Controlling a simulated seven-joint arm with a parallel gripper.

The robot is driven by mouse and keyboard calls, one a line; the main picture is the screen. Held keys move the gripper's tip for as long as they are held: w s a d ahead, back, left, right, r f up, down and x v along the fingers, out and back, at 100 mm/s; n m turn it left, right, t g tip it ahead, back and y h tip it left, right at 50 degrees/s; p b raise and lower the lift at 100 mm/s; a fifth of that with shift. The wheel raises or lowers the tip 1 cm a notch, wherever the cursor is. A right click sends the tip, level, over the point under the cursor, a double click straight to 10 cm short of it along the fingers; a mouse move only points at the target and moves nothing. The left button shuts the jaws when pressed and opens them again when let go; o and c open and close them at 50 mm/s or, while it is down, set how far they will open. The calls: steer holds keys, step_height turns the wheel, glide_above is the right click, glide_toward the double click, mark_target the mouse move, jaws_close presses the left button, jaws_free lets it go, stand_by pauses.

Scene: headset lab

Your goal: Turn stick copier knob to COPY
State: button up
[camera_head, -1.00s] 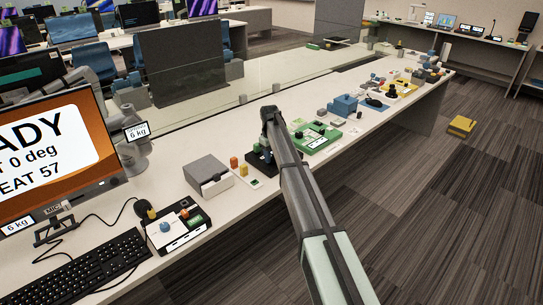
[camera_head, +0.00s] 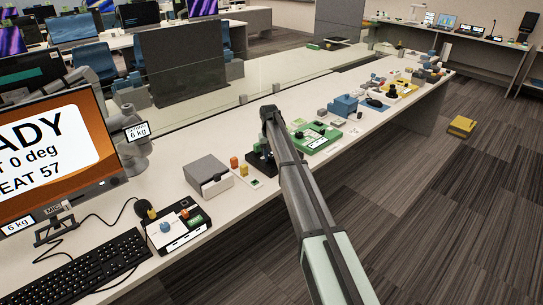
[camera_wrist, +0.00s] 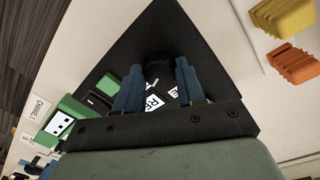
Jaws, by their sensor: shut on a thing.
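The stick copier (camera_wrist: 218,82) appears to be the black box under my gripper in the wrist view; in the head view its dark body (camera_head: 256,168) is partly hidden by my arm. A dark round knob (camera_wrist: 157,70) stands on it between the two blue fingers. My gripper (camera_wrist: 158,84) is shut on this knob, reaching down onto the box. White labels (camera_wrist: 153,102) show between the fingers; one starts with "RE", the rest is covered. I cannot read a COPY mark or tell where the knob points.
A green device (camera_head: 317,138) lies right of the black box. An orange block (camera_wrist: 293,62) and a yellow block (camera_wrist: 283,15) stand on the white table beside it. A grey box (camera_head: 208,172), a small panel (camera_head: 178,228) and a monitor (camera_head: 55,140) are farther left.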

mark_target(270, 158)
stand_by(0.3)
steer(key=o, duration=1)
steer(key=shift+o, duration=0.2)
step_height(270, 158, up, 14)
steer(key=shift+a, duration=0.3)
steer(key=shift+s+f, duration=0.15)
